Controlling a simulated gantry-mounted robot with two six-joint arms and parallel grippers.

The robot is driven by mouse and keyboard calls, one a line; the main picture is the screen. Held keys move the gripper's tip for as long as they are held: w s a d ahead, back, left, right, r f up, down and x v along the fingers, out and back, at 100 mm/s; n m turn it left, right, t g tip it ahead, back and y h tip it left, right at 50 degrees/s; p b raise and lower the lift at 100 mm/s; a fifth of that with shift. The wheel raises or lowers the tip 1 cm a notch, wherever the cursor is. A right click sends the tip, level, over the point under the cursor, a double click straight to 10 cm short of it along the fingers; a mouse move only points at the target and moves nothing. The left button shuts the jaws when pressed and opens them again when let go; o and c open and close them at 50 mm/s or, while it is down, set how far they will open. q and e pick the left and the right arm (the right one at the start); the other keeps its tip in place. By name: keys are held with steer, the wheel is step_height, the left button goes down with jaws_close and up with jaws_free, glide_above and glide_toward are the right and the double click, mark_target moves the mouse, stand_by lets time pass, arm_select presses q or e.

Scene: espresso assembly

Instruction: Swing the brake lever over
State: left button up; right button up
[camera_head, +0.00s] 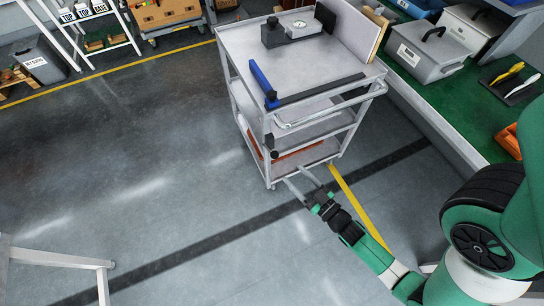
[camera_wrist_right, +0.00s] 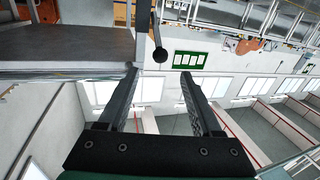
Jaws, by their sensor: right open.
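The brake lever is a short dark rod with a black ball knob. In the right wrist view its knob (camera_wrist_right: 160,55) sits just beyond and between my fingertips, beside a grey cart post. In the head view a small black knob (camera_head: 274,154) at the cart's near corner post appears to be it. My right gripper (camera_head: 293,174) reaches up from the lower right to the cart's near lower corner. Its fingers are open and empty in the wrist view (camera_wrist_right: 158,72), apart from the knob. My left gripper is not in view.
A green-topped bench (camera_head: 425,85) with grey boxes stands at right. The floor left of the cart is clear.

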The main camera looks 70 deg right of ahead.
mark_target(276, 157)
steer(key=b+x, duration=0.2)
steer(key=x, duration=0.8)
steer(key=shift+a+f+b, duration=0.1)
steer(key=shift+b, duration=0.25)
steer(key=shift+w+d, duration=0.25)
steer(key=shift+w, duration=0.25)
steer(key=shift+c, duration=0.3)
jaws_close()
